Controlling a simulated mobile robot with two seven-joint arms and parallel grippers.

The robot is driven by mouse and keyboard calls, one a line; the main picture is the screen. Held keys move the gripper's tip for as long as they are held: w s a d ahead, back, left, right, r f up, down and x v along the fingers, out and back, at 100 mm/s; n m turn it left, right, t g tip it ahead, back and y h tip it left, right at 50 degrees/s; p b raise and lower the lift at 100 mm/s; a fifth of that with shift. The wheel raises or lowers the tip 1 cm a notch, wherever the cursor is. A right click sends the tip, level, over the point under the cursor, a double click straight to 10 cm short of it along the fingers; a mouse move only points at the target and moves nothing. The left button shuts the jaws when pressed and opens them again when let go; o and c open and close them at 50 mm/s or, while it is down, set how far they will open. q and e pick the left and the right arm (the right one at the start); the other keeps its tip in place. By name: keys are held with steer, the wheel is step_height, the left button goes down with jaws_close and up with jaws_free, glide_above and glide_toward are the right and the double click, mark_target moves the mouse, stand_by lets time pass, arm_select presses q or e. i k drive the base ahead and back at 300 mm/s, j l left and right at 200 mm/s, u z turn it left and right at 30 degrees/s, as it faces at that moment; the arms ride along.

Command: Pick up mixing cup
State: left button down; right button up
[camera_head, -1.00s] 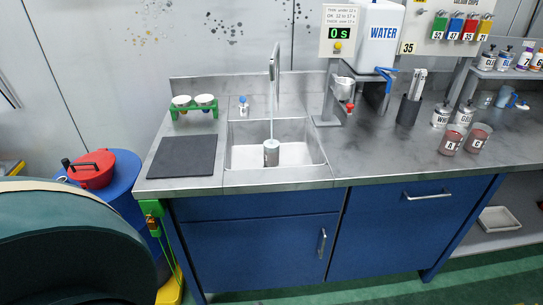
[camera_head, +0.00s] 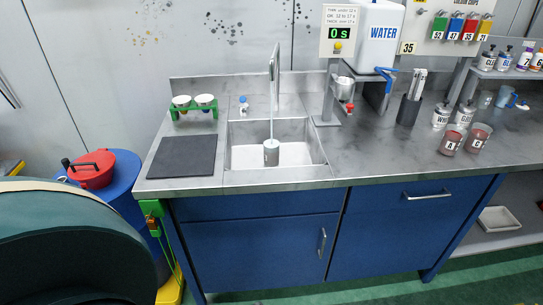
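No cup is labelled as the mixing cup, so I cannot tell for certain which one it is. A small grey cup (camera_head: 271,153) stands upright in the sink (camera_head: 246,158), under the tall tap (camera_head: 274,75), with a thin pale line, perhaps water, running down to it. Two clear cups of reddish-brown content, cup A (camera_head: 451,141) and cup B (camera_head: 477,138), stand on the counter at the right. A small metal cup (camera_head: 343,88) sits on the stand below the timer. Neither of my grippers is in view.
A dark mat (camera_head: 182,157) lies left of the sink, with a green rack (camera_head: 194,108) of two white-topped cups behind it. A dark holder (camera_head: 408,110), bottles (camera_head: 442,115) and a water tank (camera_head: 380,35) stand right. The counter front right of the sink is clear.

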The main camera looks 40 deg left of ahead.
mark_target(270, 152)
steer(key=u, duration=1.3)
